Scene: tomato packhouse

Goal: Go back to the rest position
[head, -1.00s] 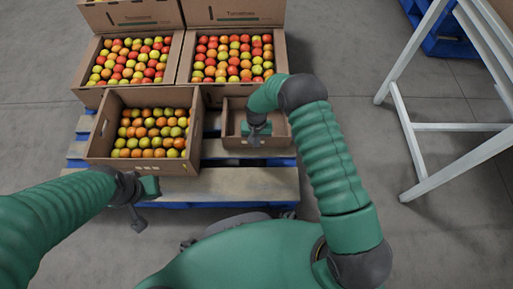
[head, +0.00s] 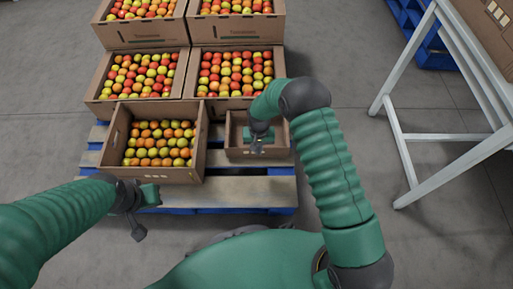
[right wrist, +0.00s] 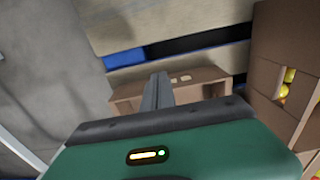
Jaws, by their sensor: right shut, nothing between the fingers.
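My right gripper (head: 257,147) is over the small cardboard box (head: 241,153) at the front right of the pallet. In the right wrist view its fingers (right wrist: 157,92) are together with nothing between them, and part of a cardboard box wall (right wrist: 190,87) shows behind them. My left gripper (head: 138,233) hangs in front of the pallet, left of centre, apart from the boxes. Its fingers are too small and dark to tell whether they are open.
An open box of tomatoes (head: 152,174) stands left of the small box. More filled boxes are stacked behind on the wooden pallet (head: 245,190) with blue edges. A white-legged table (head: 398,150) stands at the right. Grey floor is clear between it and the pallet.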

